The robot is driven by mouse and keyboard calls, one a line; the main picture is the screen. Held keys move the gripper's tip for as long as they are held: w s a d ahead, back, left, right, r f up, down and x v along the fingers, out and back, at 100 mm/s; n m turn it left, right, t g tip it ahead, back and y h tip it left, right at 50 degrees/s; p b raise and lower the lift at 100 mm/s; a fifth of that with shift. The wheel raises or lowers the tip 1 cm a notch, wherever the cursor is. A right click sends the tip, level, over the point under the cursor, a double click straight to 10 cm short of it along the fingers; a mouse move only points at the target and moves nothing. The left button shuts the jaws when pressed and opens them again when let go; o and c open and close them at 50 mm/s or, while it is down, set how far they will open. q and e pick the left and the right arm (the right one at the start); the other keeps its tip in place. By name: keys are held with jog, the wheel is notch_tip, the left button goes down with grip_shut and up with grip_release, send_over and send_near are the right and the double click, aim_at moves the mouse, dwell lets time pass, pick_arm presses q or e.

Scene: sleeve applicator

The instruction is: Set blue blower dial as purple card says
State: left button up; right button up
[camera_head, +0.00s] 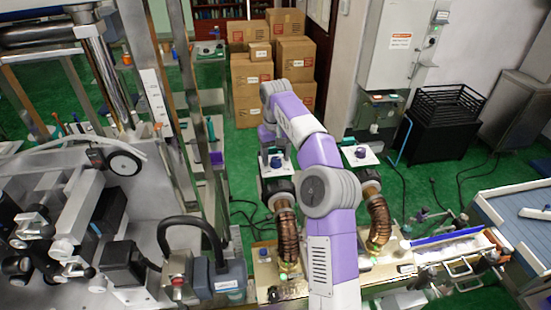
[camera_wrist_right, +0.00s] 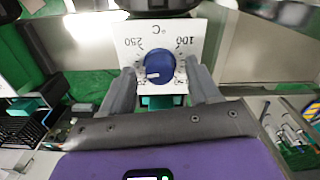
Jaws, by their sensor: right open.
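In the right wrist view a round blue dial (camera_wrist_right: 160,66) sits on a white plate (camera_wrist_right: 197,40) with a °C scale, upside down in this picture, marked 250 at left and 100 at right. The dial's white pointer mark lies toward the picture's left. My right gripper (camera_wrist_right: 160,70) is open, with a grey finger on each side of the dial; contact cannot be told. In the head view the right arm bends over this blue dial (camera_head: 275,162). I cannot identify the purple card; a small purple patch (camera_head: 217,158) shows left.
Ribbed copper-coloured hoses (camera_head: 378,218) stand on either side of my right arm. A metal frame and machine (camera_head: 130,225) fill the left. Cardboard boxes (camera_head: 250,75) and a black crate (camera_head: 448,105) stand behind.

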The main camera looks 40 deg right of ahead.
jog(key=shift+c, duration=0.2)
jog(key=c, duration=1)
